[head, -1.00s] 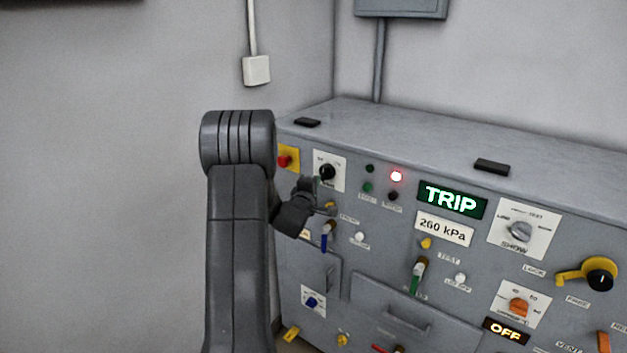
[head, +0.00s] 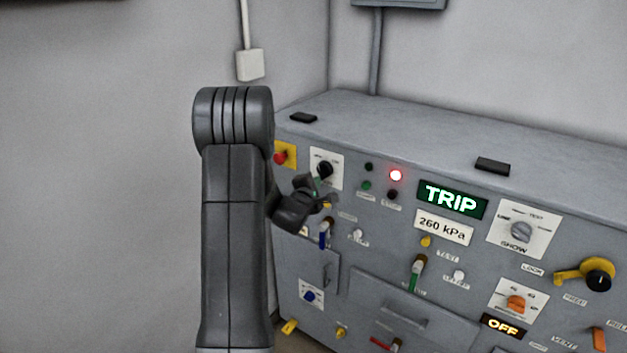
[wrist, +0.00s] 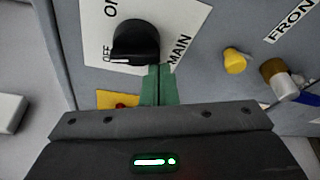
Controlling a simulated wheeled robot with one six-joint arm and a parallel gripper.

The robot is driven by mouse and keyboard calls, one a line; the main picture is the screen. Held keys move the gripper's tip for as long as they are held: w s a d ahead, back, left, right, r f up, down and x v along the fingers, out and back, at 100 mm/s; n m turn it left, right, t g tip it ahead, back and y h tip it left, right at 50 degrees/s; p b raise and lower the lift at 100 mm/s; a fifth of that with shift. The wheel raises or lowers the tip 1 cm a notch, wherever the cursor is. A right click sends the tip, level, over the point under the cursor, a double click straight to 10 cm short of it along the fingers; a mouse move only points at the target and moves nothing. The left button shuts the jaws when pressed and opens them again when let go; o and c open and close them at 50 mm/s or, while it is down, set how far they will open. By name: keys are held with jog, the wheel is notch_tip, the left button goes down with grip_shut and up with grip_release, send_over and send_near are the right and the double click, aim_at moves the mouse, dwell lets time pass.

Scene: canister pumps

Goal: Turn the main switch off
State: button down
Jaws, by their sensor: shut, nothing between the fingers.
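The main switch is a black round knob (wrist: 136,42) on a white plate marked ON, OFF and MAIN. Its white pointer mark sits beside the word OFF in the wrist view. In the head view the knob (head: 325,169) is at the panel's upper left. My gripper (wrist: 159,70) is shut and empty, its green fingertips close beside the knob's edge in the wrist view. I cannot tell whether they touch it. In the head view my gripper (head: 320,188) is just below the knob, in front of the panel.
A red button on a yellow plate (head: 290,156) is left of the switch. A blue-handled valve (head: 325,234) and a yellow knob (wrist: 235,61) are close by. A red lamp (head: 396,175) is lit; displays read TRIP (head: 452,199) and OFF (head: 503,327).

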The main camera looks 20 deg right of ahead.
jog(key=shift+s+d, duration=0.25)
jog(key=shift+s, duration=0.15)
dwell(1.5)
jog(key=shift+b, duration=0.3)
